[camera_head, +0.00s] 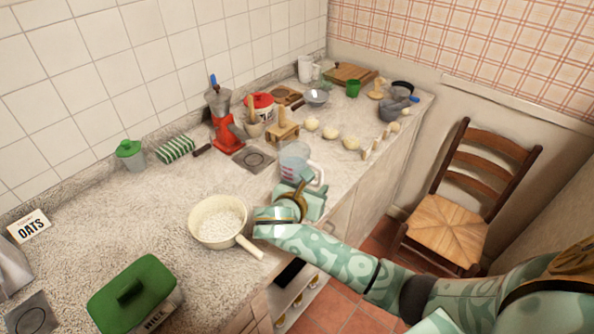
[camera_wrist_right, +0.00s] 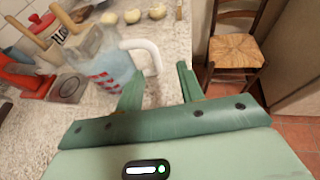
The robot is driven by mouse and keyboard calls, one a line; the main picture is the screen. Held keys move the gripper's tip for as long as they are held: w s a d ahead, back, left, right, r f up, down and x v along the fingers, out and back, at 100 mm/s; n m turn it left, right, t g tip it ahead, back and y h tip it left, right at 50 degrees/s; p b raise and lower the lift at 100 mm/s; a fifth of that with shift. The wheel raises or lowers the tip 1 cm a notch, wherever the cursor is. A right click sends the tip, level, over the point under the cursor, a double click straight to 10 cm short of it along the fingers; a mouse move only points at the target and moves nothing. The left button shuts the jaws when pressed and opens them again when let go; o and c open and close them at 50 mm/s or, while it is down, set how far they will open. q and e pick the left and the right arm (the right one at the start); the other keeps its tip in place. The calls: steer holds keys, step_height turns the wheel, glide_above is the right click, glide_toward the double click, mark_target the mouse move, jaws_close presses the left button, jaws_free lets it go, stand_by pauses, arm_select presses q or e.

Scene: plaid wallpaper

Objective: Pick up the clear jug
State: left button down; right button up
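The clear jug (camera_head: 293,160), with red markings and a white handle, stands upright on the counter near its front edge. In the right wrist view the jug (camera_wrist_right: 108,66) is just ahead and to the left, with its handle (camera_wrist_right: 153,58) towards my gripper. My right gripper (camera_head: 304,193) is just in front of the jug. In the right wrist view the gripper's two green fingers (camera_wrist_right: 160,84) are apart with nothing between them, and the handle lies beyond the gap. Whether a finger touches the jug I cannot tell. My left gripper is not in view.
A cream pan (camera_head: 205,232) with white contents sits left of my right gripper, its handle pointing towards my arm. Behind the jug are a red grinder (camera_head: 228,135) and a wooden stand (camera_head: 283,132). Several pale round pieces lie right of it. A chair (camera_head: 462,205) stands on the floor.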

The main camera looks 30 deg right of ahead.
mark_target(320, 179)
steer(key=x, duration=0.4)
steer(key=shift+w+f+b, duration=0.15)
steer(key=shift+b, duration=0.2)
steer(key=b+x, duration=0.2)
steer(key=x, duration=0.2)
steer(key=shift+w+f, duration=0.25)
steer(key=shift+w, duration=0.05)
steer(key=shift+w+d+f, duration=0.1)
steer(key=shift+w+d, duration=0.2)
steer(key=shift+d, duration=0.05)
jaws_close()
